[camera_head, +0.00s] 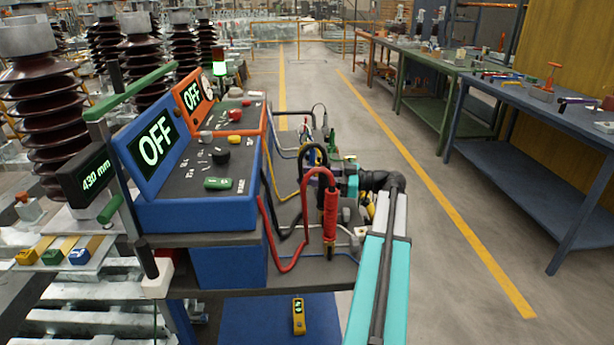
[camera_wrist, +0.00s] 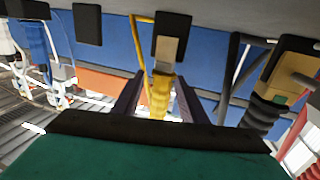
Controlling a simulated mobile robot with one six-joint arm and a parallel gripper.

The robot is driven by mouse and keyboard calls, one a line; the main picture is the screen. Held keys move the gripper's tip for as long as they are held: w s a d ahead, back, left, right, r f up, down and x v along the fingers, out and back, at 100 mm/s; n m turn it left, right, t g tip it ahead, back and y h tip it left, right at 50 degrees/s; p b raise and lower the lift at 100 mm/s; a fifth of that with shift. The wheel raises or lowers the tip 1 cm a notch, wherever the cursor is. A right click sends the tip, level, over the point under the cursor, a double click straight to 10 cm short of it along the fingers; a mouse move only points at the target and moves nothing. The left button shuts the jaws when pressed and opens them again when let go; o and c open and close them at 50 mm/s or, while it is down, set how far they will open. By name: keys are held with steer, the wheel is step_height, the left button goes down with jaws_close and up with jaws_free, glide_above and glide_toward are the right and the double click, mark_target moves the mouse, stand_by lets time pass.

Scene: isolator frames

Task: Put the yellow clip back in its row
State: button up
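In the wrist view a yellow clip (camera_wrist: 161,98) with a ribbed yellow body, pale jaws and a black upper part stands in front of a blue surface. My gripper (camera_wrist: 158,80) has its two dark fingers on either side of the yellow body. Narrow gaps show beside it, so the fingers look open around it, not pressed on it. A black ribbed clip (camera_wrist: 263,108) is to the right, and a blue clip (camera_wrist: 32,42) is at the far left. In the head view my arm hides most of the gripper area; the yellow clip is not clear there.
A blue box (camera_head: 195,190) and an orange box (camera_head: 235,115), both showing OFF, stand on the cart. A red clip (camera_head: 330,215) and its looped cable are left of my arm. Workbenches (camera_head: 560,120) stand right; the floor between (camera_head: 450,240) is clear.

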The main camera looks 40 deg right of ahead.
steer(key=v, duration=1.1)
steer(key=shift+s+d+r, duration=0.1)
steer(key=shift+d+r, duration=0.05)
steer(key=shift+s+d, duration=0.35)
steer(key=shift+s, duration=0.3)
